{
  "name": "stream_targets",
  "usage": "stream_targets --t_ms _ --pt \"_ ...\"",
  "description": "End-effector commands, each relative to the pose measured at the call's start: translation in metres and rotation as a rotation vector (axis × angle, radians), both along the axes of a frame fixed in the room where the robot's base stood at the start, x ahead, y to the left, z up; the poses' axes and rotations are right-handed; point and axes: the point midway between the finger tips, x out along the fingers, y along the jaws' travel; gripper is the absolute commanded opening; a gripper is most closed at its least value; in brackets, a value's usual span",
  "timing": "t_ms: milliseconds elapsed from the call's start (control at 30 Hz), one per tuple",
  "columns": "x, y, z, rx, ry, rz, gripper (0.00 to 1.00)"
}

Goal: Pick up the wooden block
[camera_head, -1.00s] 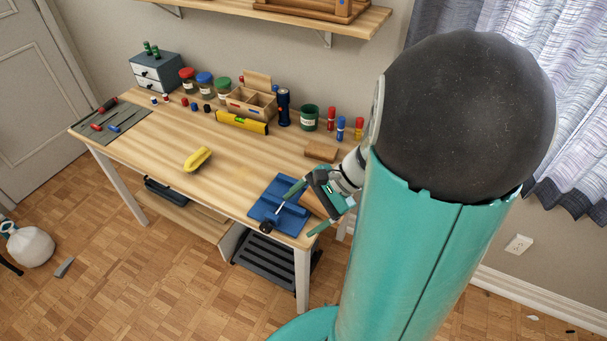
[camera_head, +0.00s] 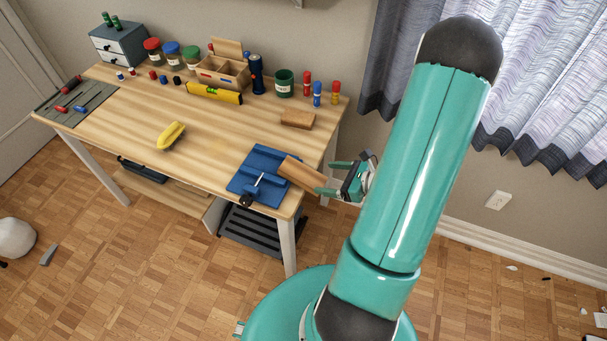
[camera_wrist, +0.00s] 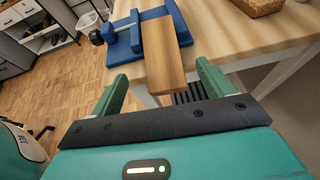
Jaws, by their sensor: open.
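A long wooden block (camera_head: 300,173) sits at the blue vise (camera_head: 247,184) on the desk's front right corner, its end sticking out past the desk edge. In the wrist view the block (camera_wrist: 163,50) points toward me, its near end between the two green fingers in the picture. My gripper (camera_head: 325,178) is open at that protruding end, with a gap on both sides. Whether the fingertips overlap the block in depth is hard to tell.
The wooden desk (camera_head: 215,125) holds a yellow brush (camera_head: 171,135), a yellow level (camera_head: 214,93), jars, a wooden box (camera_head: 222,72) and a green can (camera_head: 284,83). A dark rack (camera_head: 258,236) stands beneath.

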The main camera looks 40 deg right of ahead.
Motion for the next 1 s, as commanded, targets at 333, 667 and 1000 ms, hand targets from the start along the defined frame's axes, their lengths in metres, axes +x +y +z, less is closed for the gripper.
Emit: stream_targets --t_ms 333,667,1000 --pt "0.031 0.014 -0.015 0.000 0.000 0.001 0.80" --pt "0.067 0.030 -0.033 -0.001 0.000 0.000 0.80" --pt "0.068 0.030 -0.033 -0.002 0.000 -0.001 0.60"
